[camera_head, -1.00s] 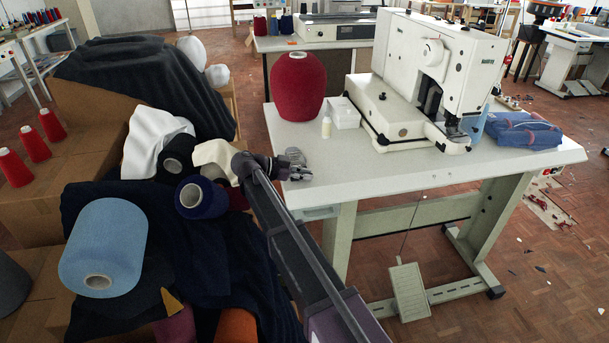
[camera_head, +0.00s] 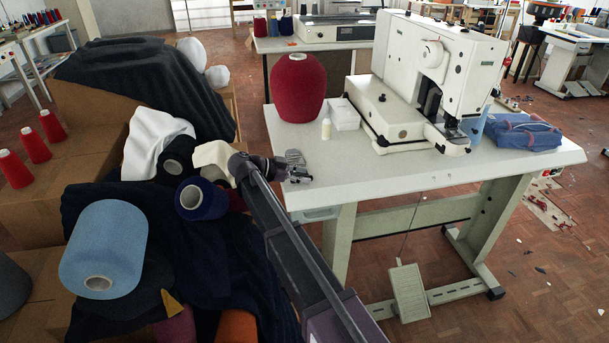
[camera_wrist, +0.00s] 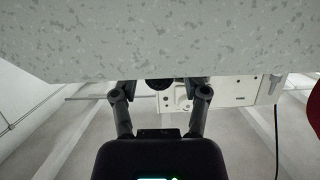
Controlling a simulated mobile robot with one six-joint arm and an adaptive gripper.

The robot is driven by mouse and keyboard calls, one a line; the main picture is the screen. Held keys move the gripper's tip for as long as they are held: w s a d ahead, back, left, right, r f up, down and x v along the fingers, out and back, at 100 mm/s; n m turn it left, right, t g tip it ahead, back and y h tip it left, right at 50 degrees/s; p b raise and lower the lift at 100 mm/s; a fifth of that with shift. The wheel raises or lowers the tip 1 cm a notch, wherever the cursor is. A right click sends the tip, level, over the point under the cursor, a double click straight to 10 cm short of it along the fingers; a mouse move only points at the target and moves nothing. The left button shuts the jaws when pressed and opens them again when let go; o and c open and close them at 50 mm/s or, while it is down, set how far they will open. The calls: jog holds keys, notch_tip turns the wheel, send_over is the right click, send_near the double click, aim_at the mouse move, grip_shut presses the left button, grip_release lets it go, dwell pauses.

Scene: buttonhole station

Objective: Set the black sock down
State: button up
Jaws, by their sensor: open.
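My gripper (camera_head: 297,168) is at the left edge of the white sewing table (camera_head: 420,180), close to its top. In the wrist view my gripper (camera_wrist: 163,87) has its two fingers apart, with the speckled tabletop (camera_wrist: 160,40) filling the upper part of the picture. A small dark rounded shape (camera_wrist: 158,85) shows between the fingertips. I cannot tell whether it is the black sock or a dark part behind. No black sock can be made out for certain in the head view, where the fingers are small and dark grey.
The white buttonhole machine (camera_head: 440,75), red cone (camera_head: 297,90), small white bottle (camera_head: 326,129), white box (camera_head: 344,114) and blue pouch (camera_head: 520,131) stand on the table. Cloth and yarn cones, including a light blue one (camera_head: 105,240), crowd the left. The tabletop's front is clear.

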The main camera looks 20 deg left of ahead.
jog(key=p+v, duration=0.3)
jog(key=v, duration=0.8)
jog(key=shift+a, duration=0.1)
